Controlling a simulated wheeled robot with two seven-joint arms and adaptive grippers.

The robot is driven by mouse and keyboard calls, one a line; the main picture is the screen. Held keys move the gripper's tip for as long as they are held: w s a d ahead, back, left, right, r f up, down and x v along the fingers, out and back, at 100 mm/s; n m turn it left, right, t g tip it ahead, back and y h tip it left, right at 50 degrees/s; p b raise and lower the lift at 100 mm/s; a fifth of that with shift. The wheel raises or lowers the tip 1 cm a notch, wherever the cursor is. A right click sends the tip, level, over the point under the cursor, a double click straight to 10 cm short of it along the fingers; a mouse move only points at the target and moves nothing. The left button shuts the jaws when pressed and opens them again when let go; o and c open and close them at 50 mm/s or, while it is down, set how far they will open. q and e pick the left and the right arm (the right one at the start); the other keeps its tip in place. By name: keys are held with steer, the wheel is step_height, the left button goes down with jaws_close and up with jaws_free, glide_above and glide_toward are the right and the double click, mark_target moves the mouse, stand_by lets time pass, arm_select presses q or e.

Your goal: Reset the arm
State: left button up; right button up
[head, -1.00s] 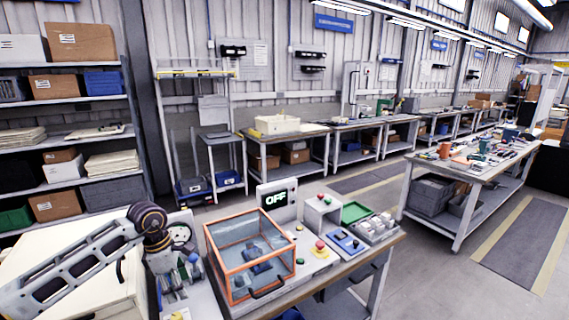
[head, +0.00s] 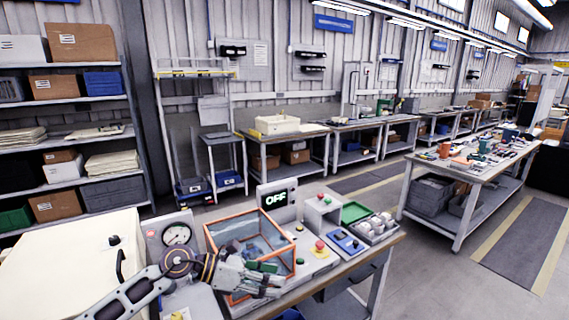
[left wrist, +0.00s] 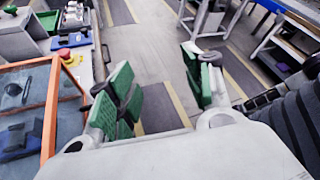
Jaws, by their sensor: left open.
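My left gripper (head: 272,279) is in front of the orange-framed clear box (head: 291,240) on the workbench and hides part of its lower front. Its arm comes in from the lower left. In the left wrist view, the left gripper (left wrist: 160,86) has its two green-padded fingers spread apart, with only floor showing between them. The orange-framed box (left wrist: 53,112) shows at the left of that view. My right gripper is not in view.
Open floor lies beyond the bench's right edge.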

arm_select(q)
steer(key=d+r+n+t+h, duration=0.4)
steer(key=r+n, duration=0.1)
steer(key=r, duration=0.2)
steer(key=w+a+r+n+t+y, duration=0.1)
steer(key=w+a+n+t+y, duration=0.3)
steer(key=n+t, duration=0.5)
steer(key=w+a+r+n+t+y, duration=0.1)
steer(key=a+n+t+y, duration=0.4)
steer(key=n, duration=0.8)
steer(key=s+a+f+n+g+y, duration=0.3)
steer(key=a+f+n+g+y, duration=0.2)
steer(key=a+f+n+y, duration=0.55)
steer(key=s+a+f+n+g+h, duration=0.25)
steer(key=s+f+n+g, duration=0.75)
steer(key=s+f, duration=1.1)
steer(key=s+a+f+m+g, duration=0.1)
steer(key=s+f+m+g, duration=0.2)
steer(key=f, duration=2.9)
steer(key=s+a+f, duration=0.2)
steer(key=s+f, duration=0.7)
steer(key=s, duration=0.2)
steer(key=s+a+f+g, duration=0.1)
steer(key=s+a+f, duration=0.2)
steer(key=s+f, duration=0.7)
steer(key=shift+s+f+n+y, duration=0.3)
steer(key=shift+s+n, duration=0.15)
steer(key=shift+s, duration=0.3)
